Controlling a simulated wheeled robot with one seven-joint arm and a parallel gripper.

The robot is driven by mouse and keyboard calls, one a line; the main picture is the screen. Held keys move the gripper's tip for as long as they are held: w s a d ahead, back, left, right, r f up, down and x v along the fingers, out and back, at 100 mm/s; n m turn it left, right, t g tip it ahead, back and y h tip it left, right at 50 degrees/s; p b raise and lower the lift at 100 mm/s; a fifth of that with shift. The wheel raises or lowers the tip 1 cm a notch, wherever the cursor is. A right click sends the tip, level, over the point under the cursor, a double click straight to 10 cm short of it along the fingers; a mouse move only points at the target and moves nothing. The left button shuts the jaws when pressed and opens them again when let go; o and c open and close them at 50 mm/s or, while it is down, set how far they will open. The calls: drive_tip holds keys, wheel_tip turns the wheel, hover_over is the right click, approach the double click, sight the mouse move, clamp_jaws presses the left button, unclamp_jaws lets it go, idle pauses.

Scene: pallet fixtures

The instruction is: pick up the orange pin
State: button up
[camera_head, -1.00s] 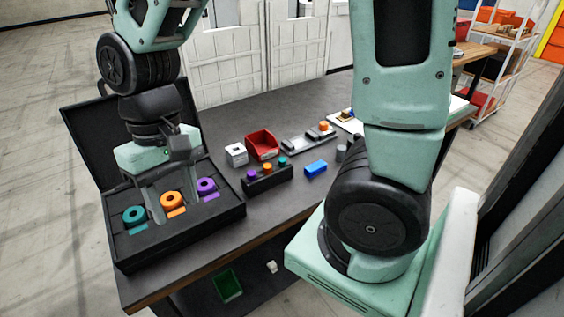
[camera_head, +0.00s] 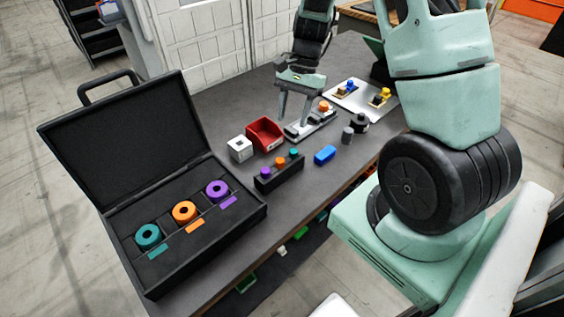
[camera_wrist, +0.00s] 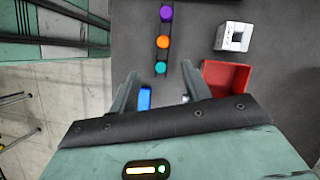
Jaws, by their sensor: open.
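The orange pin (camera_head: 280,161) stands upright in the middle of a black holder (camera_head: 279,179), between a purple pin (camera_head: 265,170) and a teal pin (camera_head: 294,153). The orange pin also shows in the wrist view (camera_wrist: 163,42), with the purple pin above it and the teal pin below it. My gripper (camera_head: 294,120) is open and empty, above the table beyond the holder in the head view. In the wrist view, its fingertips (camera_wrist: 160,72) lie either side of the teal pin's line of sight, with the orange pin farther out.
A red bin (camera_head: 265,134) and white block (camera_head: 240,149) stand beside the holder; a blue block (camera_head: 325,155) lies right. A grey fixture (camera_head: 312,126) bears another orange piece. The open black case (camera_head: 245,222) holds teal, orange and purple rings. Table between case and holder is clear.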

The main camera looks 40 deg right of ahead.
drive_tip(key=p, duration=0.2)
hover_over(280, 160)
drive_tip(key=d, duration=0.3)
wheel_tip(280, 160, down, 6)
drive_tip(key=shift+w+f, duration=0.15)
drive_tip(key=shift+a+f, duration=0.45)
drive_tip(key=shift+f, duration=0.2)
drive_tip(key=shift+w+p+x, duration=0.15)
drive_tip(key=shift+p+x, duration=0.35)
drive_tip(key=shift+x, duration=0.5)
drive_tip(key=shift+w+p+x, duration=0.1)
drive_tip(key=shift+p+x, duration=0.35)
drive_tip(key=shift+x, duration=0.55)
clamp_jaws()
